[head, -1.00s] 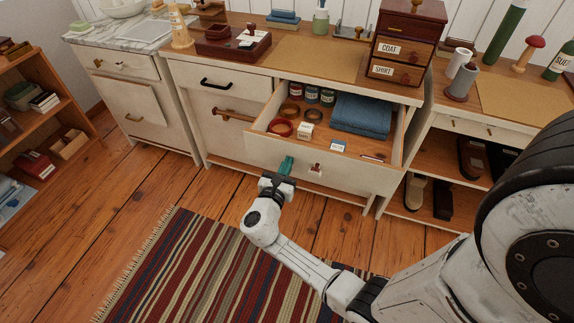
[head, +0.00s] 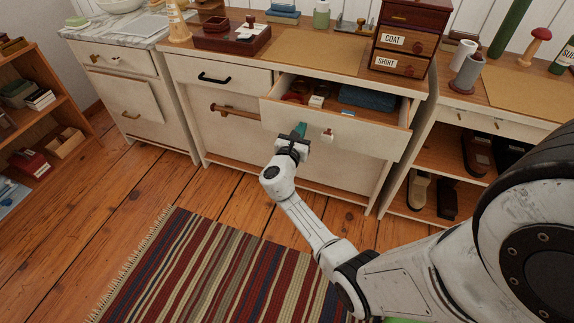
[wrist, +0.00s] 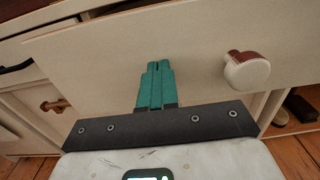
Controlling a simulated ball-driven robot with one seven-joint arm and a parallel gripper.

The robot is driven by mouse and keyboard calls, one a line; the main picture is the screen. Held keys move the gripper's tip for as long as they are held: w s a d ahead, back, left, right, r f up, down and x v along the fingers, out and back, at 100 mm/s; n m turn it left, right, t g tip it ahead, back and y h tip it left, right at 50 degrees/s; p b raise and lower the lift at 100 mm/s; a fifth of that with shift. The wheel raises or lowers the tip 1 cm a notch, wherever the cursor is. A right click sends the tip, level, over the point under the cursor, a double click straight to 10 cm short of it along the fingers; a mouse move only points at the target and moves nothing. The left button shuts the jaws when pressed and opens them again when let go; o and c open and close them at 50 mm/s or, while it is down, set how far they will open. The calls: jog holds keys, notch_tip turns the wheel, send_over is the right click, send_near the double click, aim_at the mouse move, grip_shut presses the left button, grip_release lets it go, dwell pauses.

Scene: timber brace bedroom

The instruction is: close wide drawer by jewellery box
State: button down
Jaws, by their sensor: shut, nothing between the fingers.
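The wide drawer (head: 335,131) is partly open below the worktop of the middle cabinet, under the dark red jewellery box (head: 407,40). Its cream front also fills much of the wrist view (wrist: 205,80). A round knob (head: 327,135) sits on the front, and in the wrist view the knob (wrist: 246,70) lies right of my fingers. My gripper (head: 300,130) is shut and empty, its teal fingertips at the drawer front, left of the knob. The fingertips (wrist: 155,70) appear to touch the front; exact contact cannot be told. A folded blue cloth (head: 367,98) and small items show inside the drawer.
A closed drawer with a black handle (head: 220,78) is to the left, above a brown bar handle (head: 232,109). An open shelf with shoes (head: 418,190) stands at the right. A striped rug (head: 220,270) covers the floor in front.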

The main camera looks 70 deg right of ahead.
aim_at(315, 102)
jog(key=d+b, duration=0.3)
jog(key=d, duration=0.2)
jog(key=w+d+b, duration=0.1)
jog(key=d+b, duration=0.2)
jog(key=d, duration=0.3)
jog(key=d+b, duration=0.3)
jog(key=d, duration=0.2)
jog(key=shift+w+d+f, duration=0.15)
jog(key=shift+d, duration=0.3)
jog(key=shift+w+r+b, duration=0.1)
jog(key=shift+r+b, duration=0.1)
jog(key=shift+b, duration=0.15)
jog(key=shift+d+r, duration=0.1)
jog(key=shift+r, duration=0.05)
jog(key=shift+a, duration=0.25)
jog(key=s+a+p, duration=0.1)
jog(key=a+p, duration=0.3)
jog(key=a, duration=0.9)
jog(key=shift+s+a+f, duration=0.15)
jog(key=shift+a+f, duration=0.1)
jog(key=shift+a, duration=0.15)
